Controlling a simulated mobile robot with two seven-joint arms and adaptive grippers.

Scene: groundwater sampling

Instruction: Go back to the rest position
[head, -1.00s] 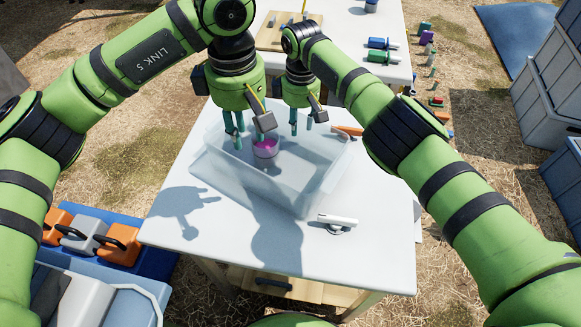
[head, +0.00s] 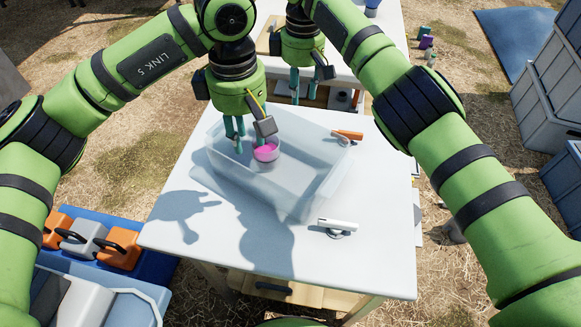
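My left gripper (head: 235,140) hangs over the left part of a clear plastic bin (head: 305,190) on the white table. Its teal fingers point down with a gap between them and nothing visible in them. A small cup with pink contents (head: 265,154) stands inside the bin, just right of these fingers; I cannot tell whether they touch it. My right gripper (head: 295,92) is beyond the bin's far side, above the gap before the back table, fingers down, with nothing visible in it. Its fingers are partly seen edge-on.
On the white table (head: 190,235) lie a white-handled tool (head: 338,226) at front right and an orange-handled tool (head: 348,134) by the bin's far right corner. A second table (head: 372,60) stands behind. Grey crates (head: 553,90) stand at right, orange and grey cases (head: 118,248) at left.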

